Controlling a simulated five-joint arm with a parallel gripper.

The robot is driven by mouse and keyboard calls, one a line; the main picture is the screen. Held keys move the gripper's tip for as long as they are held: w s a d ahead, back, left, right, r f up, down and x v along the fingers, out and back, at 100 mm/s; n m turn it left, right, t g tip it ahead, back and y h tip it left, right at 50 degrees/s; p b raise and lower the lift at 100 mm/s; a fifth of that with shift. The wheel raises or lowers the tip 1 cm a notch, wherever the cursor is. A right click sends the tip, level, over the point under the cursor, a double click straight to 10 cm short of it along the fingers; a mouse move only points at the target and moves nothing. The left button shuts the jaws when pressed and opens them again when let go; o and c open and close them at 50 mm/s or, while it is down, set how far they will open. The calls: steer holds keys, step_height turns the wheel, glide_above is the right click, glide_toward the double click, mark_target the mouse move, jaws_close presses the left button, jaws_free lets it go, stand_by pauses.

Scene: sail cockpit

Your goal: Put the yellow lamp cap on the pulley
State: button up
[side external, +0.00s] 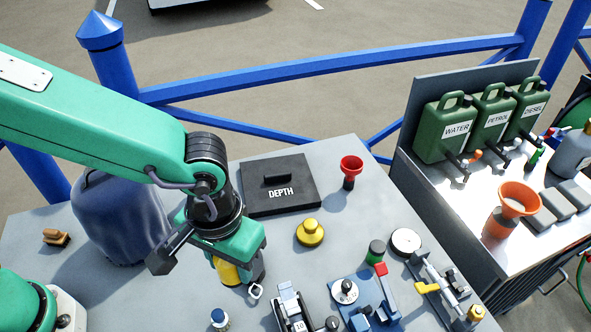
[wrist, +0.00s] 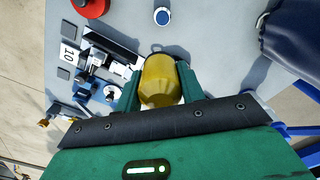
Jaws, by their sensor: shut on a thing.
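My gripper (wrist: 160,84) is shut on a yellow, rounded, tapering piece, which I take for the yellow lamp cap (wrist: 160,80). In the side external view the cap (side external: 228,272) hangs below my gripper (side external: 238,275), low over the grey table, partly hidden by a finger. I cannot tell whether it touches the table. A white round disc on a blue base, perhaps the pulley (side external: 345,289), stands to the right at the front. It also shows in the wrist view (wrist: 109,92), left of the gripper. A separate yellow stepped disc with a knob (side external: 310,232) sits mid-table.
A small bottle with a blue cap (side external: 220,318) and a block marked 10 (side external: 297,322) stand near the gripper. Table between the plate and yellow disc is clear.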

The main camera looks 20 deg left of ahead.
steer(key=w+f, duration=0.1)
steer(key=w, duration=0.1)
steer(key=w+a+f, duration=0.1)
steer(key=w+f, duration=0.1)
steer(key=w+a+f, duration=0.1)
steer(key=w, duration=0.2)
steer(key=shift+f, duration=0.15)
steer(key=shift+f, duration=2)
steer(key=shift+f, duration=0.2)
steer(key=o, duration=1)
steer(key=shift+c, duration=0.2)
steer(key=shift+r, duration=0.15)
step_height(320, 180, up, 12)
